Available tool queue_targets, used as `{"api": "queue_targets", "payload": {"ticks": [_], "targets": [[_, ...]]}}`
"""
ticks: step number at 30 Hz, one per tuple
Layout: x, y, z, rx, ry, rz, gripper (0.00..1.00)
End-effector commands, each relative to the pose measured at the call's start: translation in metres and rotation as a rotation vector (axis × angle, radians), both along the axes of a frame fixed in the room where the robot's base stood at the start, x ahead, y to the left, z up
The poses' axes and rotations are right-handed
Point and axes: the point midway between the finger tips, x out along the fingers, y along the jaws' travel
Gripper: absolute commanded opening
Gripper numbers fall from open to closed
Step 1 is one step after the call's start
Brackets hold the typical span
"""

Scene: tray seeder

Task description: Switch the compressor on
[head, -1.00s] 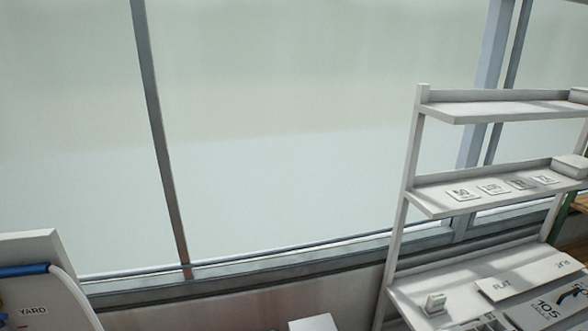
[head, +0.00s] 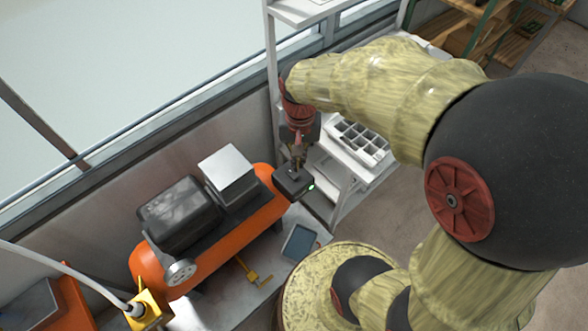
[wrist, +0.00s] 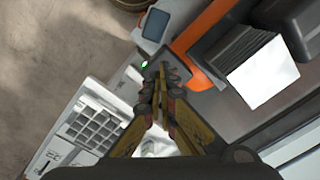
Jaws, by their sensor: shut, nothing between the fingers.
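The compressor has an orange tank (head: 150,265), a dark motor (head: 178,212) and a pale box on top (head: 228,172). Its tank also shows in the wrist view (wrist: 202,28). A small dark switch box (head: 293,184) sits at the tank's right end, with a lit green spot on its side; the green light shows in the wrist view (wrist: 144,65) too. My gripper (head: 298,165) is shut and empty, pointing down at this box. In the wrist view my fingertips (wrist: 166,72) overlap the box beside the green light. I cannot tell whether they touch it.
A white shelf stand with a cell tray (head: 358,142) stands right of the compressor. A blue-grey panel (head: 299,242) and a yellow valve (head: 248,271) are in front of it. A yellow fitting with a white hose (head: 148,308) is at lower left. A window wall runs behind.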

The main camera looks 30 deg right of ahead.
Motion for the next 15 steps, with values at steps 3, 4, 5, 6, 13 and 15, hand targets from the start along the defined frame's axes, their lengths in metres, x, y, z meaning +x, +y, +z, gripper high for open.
{"api": "queue_targets", "payload": {"ticks": [3, 4, 5, 6, 13, 15], "targets": [[0.018, -0.011, -0.024, 0.009, 0.048, -0.193, 0.00], [0.022, -0.013, -0.029, 0.009, 0.054, -0.241, 0.00], [0.026, -0.015, -0.033, 0.010, 0.059, -0.287, 0.00], [0.031, -0.017, -0.038, 0.009, 0.063, -0.348, 0.00], [0.061, -0.023, -0.036, 0.009, 0.023, -0.641, 0.00], [0.062, -0.023, -0.035, 0.010, 0.019, -0.703, 0.00]]}}
